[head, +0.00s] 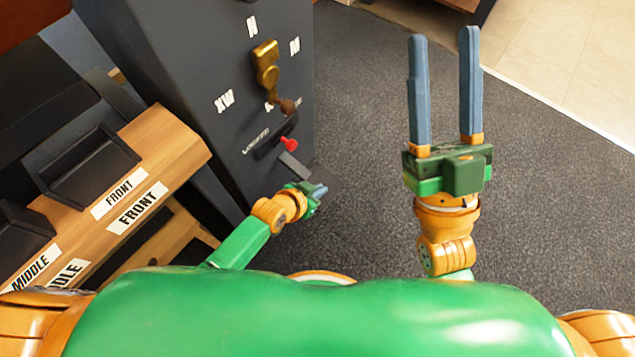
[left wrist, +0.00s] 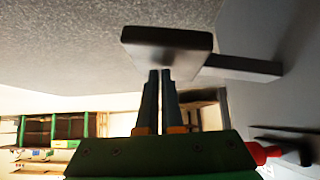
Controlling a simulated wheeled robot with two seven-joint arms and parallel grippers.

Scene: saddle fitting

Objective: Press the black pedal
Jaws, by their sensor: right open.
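The black pedal (head: 324,178) sticks out low from the front of the dark machine on a grey arm (head: 293,165). In the left wrist view the pedal pad (left wrist: 165,42) is a flat dark block at the upper middle. My left gripper (head: 319,192) is just beside the pad in the head view. Its fingers (left wrist: 160,74) are shut and empty, with the tips at the pad's edge. I cannot tell whether they touch it. My right gripper (head: 443,40) is open and empty over the floor, well to the right.
The dark machine (head: 225,70) carries a brass lever (head: 266,68) and a red knob (head: 290,144) above the pedal. A wooden rack (head: 165,150) with FRONT and MIDDLE labels stands at left. The dark floor (head: 365,110) on the right is clear.

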